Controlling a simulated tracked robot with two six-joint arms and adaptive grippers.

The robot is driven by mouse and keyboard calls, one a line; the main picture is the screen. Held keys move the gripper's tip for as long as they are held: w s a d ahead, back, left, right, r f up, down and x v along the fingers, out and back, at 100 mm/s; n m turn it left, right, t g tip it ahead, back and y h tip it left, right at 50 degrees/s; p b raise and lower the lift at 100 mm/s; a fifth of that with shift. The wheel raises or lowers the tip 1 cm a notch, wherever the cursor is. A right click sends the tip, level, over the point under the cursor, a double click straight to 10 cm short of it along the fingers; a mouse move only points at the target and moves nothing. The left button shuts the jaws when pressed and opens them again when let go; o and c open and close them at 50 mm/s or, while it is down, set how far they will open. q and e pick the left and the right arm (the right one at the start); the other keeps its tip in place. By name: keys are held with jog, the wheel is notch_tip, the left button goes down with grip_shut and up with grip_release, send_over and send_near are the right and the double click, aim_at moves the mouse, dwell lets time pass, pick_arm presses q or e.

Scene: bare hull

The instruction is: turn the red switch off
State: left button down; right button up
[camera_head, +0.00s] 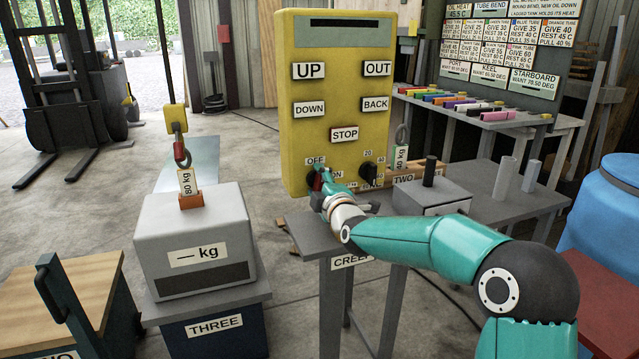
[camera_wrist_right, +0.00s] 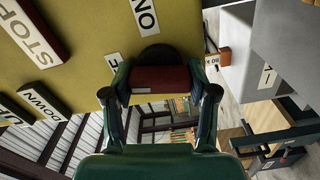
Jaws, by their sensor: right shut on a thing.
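The red switch (camera_wrist_right: 158,78) is a dark red bar on a round black base, low on the yellow panel. In the right wrist view the bar lies crosswise between the fingertips, with a small pale mark near its near edge. OFF and ON labels sit beside it, and both are partly cut off or covered there. In the head view the OFF label (camera_head: 316,161) shows just above the switch, and my right gripper (camera_head: 322,180) mostly hides the switch. My right gripper is shut on the red switch. My left gripper is in neither view.
The yellow panel (camera_head: 343,100) also carries several labelled buttons and a black dial (camera_head: 368,173) close right of my gripper. A grey CREEP stand (camera_head: 310,235) is below. A grey kg block (camera_head: 195,232) stands left. A small grey box (camera_head: 430,195) is right of the gripper.

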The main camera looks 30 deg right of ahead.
jog(key=shift+a+f+n, duration=0.15)
jog(key=shift+f+n, duration=0.1)
jog(key=shift+n, duration=0.95)
jog(key=shift+f, duration=0.1)
jog(key=o, duration=1.2)
jog(key=shift+c, duration=0.2)
jog(key=shift+r, duration=0.2)
jog(key=shift+s, duration=0.45)
jog(key=v, duration=1.1)
jog(key=shift+f, duration=0.1)
